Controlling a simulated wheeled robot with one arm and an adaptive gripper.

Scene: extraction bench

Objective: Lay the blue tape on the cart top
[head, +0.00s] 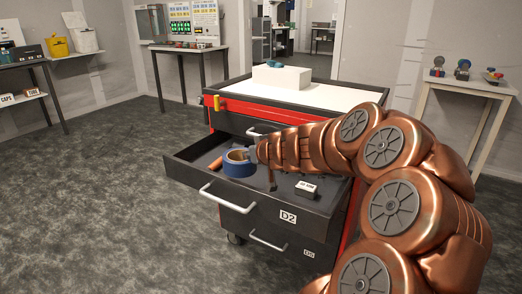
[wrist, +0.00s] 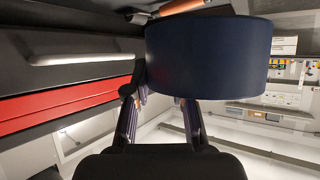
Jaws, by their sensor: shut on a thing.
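The blue tape (head: 237,166) is a thick roll at the open drawer of the red and black cart. My gripper (head: 258,156) comes in from the right and is shut on the roll's near wall. In the wrist view the tape (wrist: 208,57) fills the upper middle, between and beyond the fingers (wrist: 163,100). I cannot tell whether it is clear of the drawer floor. The cart top (head: 325,97) is a white surface with a red edge, above and behind the drawer.
A white box (head: 282,78) stands on the back of the cart top; its front part is bare. The open drawer (head: 225,190) also holds a small black labelled box (head: 306,189) and an orange-handled item (head: 215,163). Side tables stand left and right.

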